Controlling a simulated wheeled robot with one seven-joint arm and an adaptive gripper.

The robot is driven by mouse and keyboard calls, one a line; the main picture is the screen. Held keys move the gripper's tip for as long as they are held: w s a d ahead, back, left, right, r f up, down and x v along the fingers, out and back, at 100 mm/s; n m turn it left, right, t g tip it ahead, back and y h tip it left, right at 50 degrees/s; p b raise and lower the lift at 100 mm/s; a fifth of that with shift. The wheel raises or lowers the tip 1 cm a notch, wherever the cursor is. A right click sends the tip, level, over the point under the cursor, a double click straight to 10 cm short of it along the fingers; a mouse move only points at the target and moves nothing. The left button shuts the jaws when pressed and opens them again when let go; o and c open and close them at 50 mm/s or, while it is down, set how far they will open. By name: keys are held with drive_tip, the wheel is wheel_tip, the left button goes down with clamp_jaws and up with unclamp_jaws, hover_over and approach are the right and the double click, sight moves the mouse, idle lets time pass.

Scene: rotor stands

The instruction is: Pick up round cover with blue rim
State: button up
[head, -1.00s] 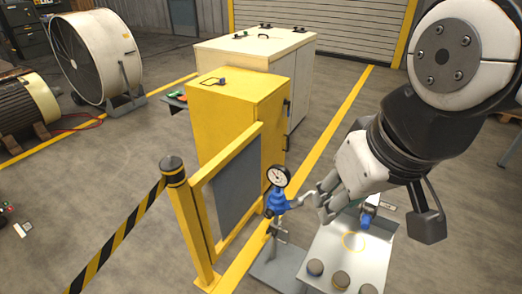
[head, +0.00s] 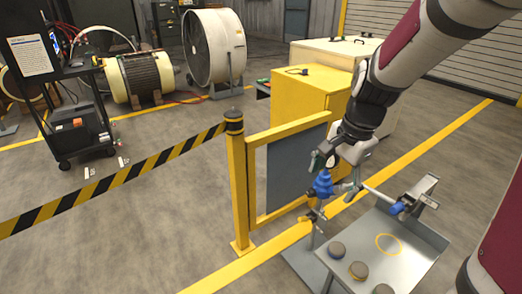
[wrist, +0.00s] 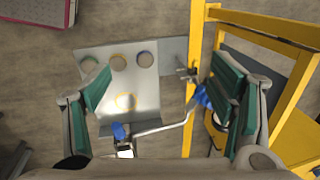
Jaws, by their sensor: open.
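Three round covers stand in a row on the grey metal tray (head: 412,262). The one nearest the yellow post (head: 337,250) has a bluish-looking rim in the wrist view (wrist: 145,58). The middle cover (head: 358,270) shows a yellow-orange rim. The third (head: 383,289) is cut by the frame edge; in the wrist view its rim looks blue-purple (wrist: 88,66). I cannot tell surely which rim is the blue one.
A yellow ring (head: 387,243) marks the bare tray. A yellow gate frame (head: 240,190) and striped barrier (head: 110,183) stand left.

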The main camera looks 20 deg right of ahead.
drive_tip(key=w+d+f+m+g+b, duration=0.1)
drive_tip(key=w+d+f+m+b, duration=0.2)
drive_tip(key=f, duration=0.5)
drive_tip(key=w+d+f+m+b, duration=0.1)
drive_tip(key=w+d+f+m, duration=0.2)
drive_tip(key=f, duration=0.4)
drive_tip(key=m+b, duration=0.4)
drive_tip(key=b, duration=0.1)
hover_over(338, 247)
drive_tip(key=shift+g+h, duration=0.4)
drive_tip(key=f, duration=1.7)
drive_tip(key=shift+w+a+f, duration=0.1)
drive_tip(key=shift+w+f, duration=0.1)
drive_tip(key=shift+f, duration=0.2)
drive_tip(key=shift+s+f+b, duration=0.15)
drive_tip(key=shift+f+b, duration=0.45)
drive_tip(key=shift+f, duration=1)
drive_tip(key=shift+s+f+b, duration=0.1)
drive_tip(key=shift+f+b, duration=0.45)
drive_tip(key=shift+f, duration=1)
drive_tip(key=c, duration=1.3)
